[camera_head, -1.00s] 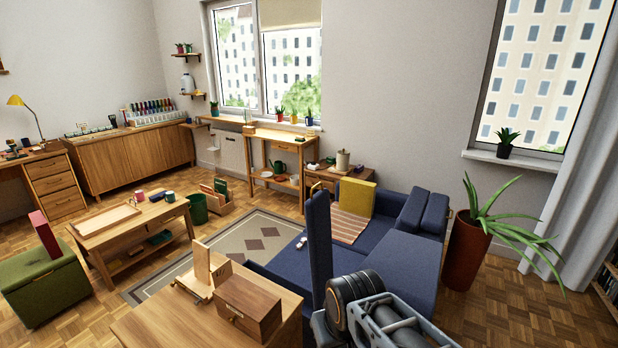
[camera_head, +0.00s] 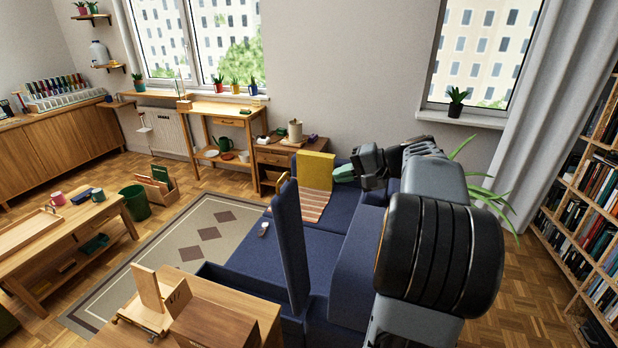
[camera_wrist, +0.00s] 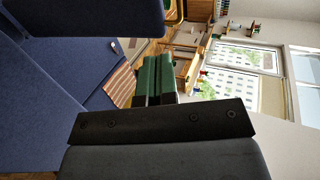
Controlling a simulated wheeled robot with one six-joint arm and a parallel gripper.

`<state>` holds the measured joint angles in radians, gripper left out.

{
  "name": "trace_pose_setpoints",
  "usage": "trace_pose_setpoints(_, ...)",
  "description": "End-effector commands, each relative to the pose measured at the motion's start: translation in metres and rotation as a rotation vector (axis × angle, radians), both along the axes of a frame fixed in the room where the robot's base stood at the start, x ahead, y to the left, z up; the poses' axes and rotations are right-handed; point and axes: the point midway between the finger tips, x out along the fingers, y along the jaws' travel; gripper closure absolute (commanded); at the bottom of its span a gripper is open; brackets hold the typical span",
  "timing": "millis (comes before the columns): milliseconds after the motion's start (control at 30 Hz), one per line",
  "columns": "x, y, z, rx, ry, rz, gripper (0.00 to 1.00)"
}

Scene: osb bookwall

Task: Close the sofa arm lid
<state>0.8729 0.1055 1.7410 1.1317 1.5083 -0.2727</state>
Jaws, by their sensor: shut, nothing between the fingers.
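The sofa arm lid (camera_head: 290,245) is a tall dark blue panel standing upright on the left side of the blue sofa (camera_head: 258,252). The open sofa arm (camera_head: 236,281) shows beside the lid's left foot; its inside is mostly hidden. My gripper (camera_head: 344,173) has green fingers, is shut and empty, and is up over the sofa, right of and beyond the lid, apart from it in the picture. In the wrist view my gripper (camera_wrist: 155,62) points past a blue panel at the top, which looks like the lid (camera_wrist: 95,16).
A wooden table (camera_head: 245,308) with a wooden box (camera_head: 213,325) and a wooden stand (camera_head: 148,290) is left of the sofa arm. A yellow cushion (camera_head: 317,171) and a striped blanket (camera_head: 303,204) lie on the sofa. A bookcase (camera_head: 590,190) stands at the right.

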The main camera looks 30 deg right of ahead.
Motion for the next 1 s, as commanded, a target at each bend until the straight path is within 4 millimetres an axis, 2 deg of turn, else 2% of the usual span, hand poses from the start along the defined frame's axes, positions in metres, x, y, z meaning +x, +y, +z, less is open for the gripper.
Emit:
trace_pose_setpoints(133,0.012,0.006,-0.004,0.014,-0.015,-0.005,1.00)
trace_pose_setpoints(567,0.064,0.055,-0.036,0.011,-0.012,-0.008,1.00)
trace_pose_setpoints(800,0.084,0.073,-0.032,0.008,-0.013,-0.010,1.00)
trace_pose_setpoints(1000,0.091,0.079,-0.031,0.008,-0.013,-0.012,1.00)
